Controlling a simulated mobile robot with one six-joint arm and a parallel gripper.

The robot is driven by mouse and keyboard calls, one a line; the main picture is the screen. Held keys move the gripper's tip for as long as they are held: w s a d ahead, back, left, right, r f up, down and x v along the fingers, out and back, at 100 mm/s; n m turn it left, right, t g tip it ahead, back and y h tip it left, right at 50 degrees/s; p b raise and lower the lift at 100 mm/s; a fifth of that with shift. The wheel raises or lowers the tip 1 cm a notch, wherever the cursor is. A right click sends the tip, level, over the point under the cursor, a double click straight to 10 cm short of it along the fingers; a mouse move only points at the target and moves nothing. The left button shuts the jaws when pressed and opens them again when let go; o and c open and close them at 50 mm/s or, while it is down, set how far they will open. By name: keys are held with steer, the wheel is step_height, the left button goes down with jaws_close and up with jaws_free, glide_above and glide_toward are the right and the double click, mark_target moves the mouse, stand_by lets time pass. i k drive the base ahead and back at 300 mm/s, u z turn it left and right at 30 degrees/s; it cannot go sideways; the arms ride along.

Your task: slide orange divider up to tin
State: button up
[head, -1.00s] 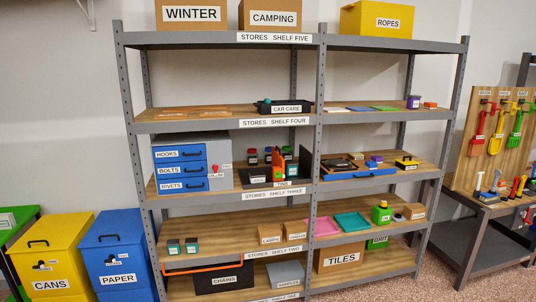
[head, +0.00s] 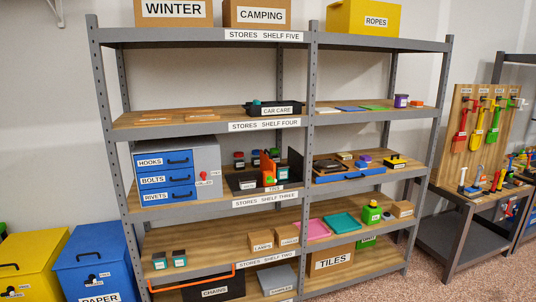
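The orange divider (head: 269,172) stands upright on shelf three, in a dark holder (head: 245,182) just right of the blue drawers. A tall dark panel (head: 295,168) stands to its right. Several small jars or tins, one with a red lid (head: 238,158), stand behind and left of the divider. A small green item shows close by its right side. Which of these is the tin I cannot tell at this size. My gripper is not in view.
Blue drawers (head: 166,180) stand left of the divider, with a small red item (head: 203,175) beside them. A blue tray (head: 350,174) lies in the right bay beyond a grey upright (head: 309,140). Shelf four (head: 210,115) hangs above. Bins stand at lower left, a workbench (head: 470,205) at right.

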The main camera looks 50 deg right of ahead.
mark_target(267, 166)
steer(key=z, duration=0.25)
steer(key=i, duration=0.9)
steer(key=z, duration=0.65)
steer(key=i, duration=0.6)
steer(key=z, duration=0.15)
